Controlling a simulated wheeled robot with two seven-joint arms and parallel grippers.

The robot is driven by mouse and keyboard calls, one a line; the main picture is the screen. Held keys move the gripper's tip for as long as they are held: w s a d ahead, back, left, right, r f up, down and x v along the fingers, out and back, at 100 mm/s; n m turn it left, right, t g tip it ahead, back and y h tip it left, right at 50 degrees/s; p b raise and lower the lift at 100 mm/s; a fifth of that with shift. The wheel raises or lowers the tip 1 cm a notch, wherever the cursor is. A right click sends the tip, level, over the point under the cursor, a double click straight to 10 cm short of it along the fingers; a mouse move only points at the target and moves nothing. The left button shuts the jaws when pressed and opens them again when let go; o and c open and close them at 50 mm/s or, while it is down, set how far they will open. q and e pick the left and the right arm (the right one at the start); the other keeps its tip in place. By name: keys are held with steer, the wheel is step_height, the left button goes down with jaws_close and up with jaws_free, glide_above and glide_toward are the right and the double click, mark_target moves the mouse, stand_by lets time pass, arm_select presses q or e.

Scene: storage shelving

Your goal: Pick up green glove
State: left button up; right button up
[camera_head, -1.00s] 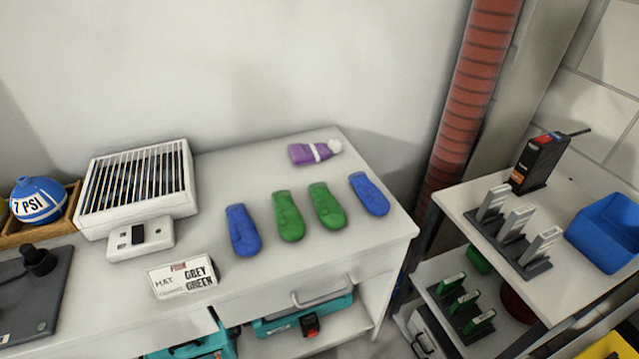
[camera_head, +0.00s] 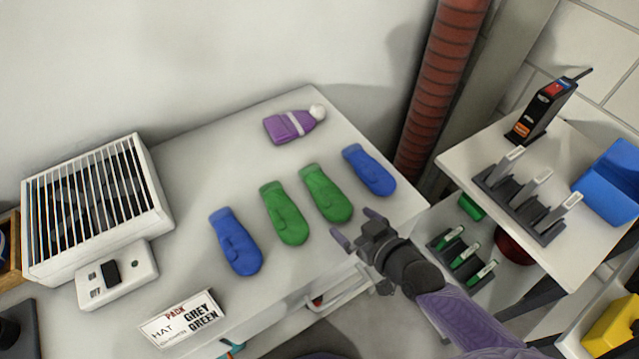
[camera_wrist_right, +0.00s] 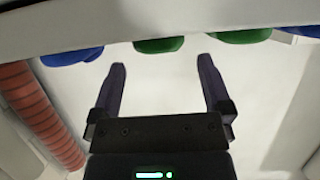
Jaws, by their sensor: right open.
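Two green gloves lie side by side on the white table in the head view: the left green glove (camera_head: 285,214) and the right green glove (camera_head: 326,194). A blue glove (camera_head: 235,242) lies to their left and another blue glove (camera_head: 369,171) to their right. My right gripper (camera_head: 355,225) is open and empty, close to the table's front right edge, just right of and nearer than the right green glove. In the right wrist view its open fingers (camera_wrist_right: 161,85) point toward the gloves, which show partly at the top edge. My left gripper is not in view.
A purple hat (camera_head: 292,125) lies at the table's back. A heater-like grilled box (camera_head: 97,205) and a sign (camera_head: 182,318) stand at left and front. A red pipe (camera_head: 442,85) and a side shelf (camera_head: 470,160) with a blue bin (camera_head: 612,185) are right.

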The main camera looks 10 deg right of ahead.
mark_target(342, 211)
steer(key=b+x, duration=0.2)
steer(key=x, duration=0.4)
steer(key=shift+w+r, duration=0.1)
steer(key=shift+r, duration=0.05)
steer(key=shift+w, duration=0.2)
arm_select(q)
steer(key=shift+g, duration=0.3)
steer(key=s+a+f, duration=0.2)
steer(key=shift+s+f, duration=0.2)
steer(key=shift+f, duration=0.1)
arm_select(e)
steer(key=shift+r, duration=0.1)
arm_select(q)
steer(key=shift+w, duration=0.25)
arm_select(e)
steer(key=c, duration=1)
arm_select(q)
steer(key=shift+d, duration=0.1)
